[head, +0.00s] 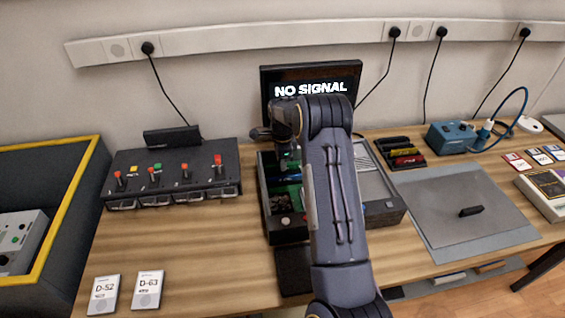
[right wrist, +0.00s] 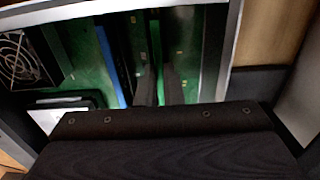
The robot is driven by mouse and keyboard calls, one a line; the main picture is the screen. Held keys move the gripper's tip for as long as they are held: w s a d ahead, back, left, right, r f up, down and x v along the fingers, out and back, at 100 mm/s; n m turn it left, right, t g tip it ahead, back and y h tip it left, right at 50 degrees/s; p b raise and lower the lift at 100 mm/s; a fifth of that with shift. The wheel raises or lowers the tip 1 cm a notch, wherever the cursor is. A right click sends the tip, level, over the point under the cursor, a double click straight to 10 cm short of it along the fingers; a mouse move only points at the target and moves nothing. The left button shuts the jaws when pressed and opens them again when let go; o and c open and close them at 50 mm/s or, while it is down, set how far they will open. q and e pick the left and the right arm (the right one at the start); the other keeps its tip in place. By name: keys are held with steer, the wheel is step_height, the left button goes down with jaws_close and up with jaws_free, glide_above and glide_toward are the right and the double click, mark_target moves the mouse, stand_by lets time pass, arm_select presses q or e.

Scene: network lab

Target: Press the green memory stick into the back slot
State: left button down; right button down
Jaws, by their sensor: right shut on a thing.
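My right gripper (head: 287,160) reaches down into the open black computer case (head: 289,236). In the right wrist view its two dark fingers (right wrist: 160,86) are shut on the green memory stick (right wrist: 156,45), seen nearly edge-on among the slots on the green board (right wrist: 190,52). A blue stick (right wrist: 110,65) stands to the left of it, apart from the fingers. The stick's lower edge is hidden, so I cannot tell how deep it sits or whether it is in the back slot. My left gripper is not in view.
A fan (right wrist: 18,60) sits in the case. A monitor (head: 312,88) reading NO SIGNAL stands behind. A tray of coloured sticks (head: 401,154), a blue box (head: 451,137) and a grey mat (head: 460,215) lie right.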

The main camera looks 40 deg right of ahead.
steer(key=c, duration=1.5)
jaws_free()
steer(key=shift+f, duration=0.25)
steer(key=shift+r, duration=0.1)
steer(key=shift+o, duration=1.2)
steer(key=shift+r, duration=0.15)
steer(key=shift+r+p, duration=2.55)
steer(key=shift+r, duration=1.4)
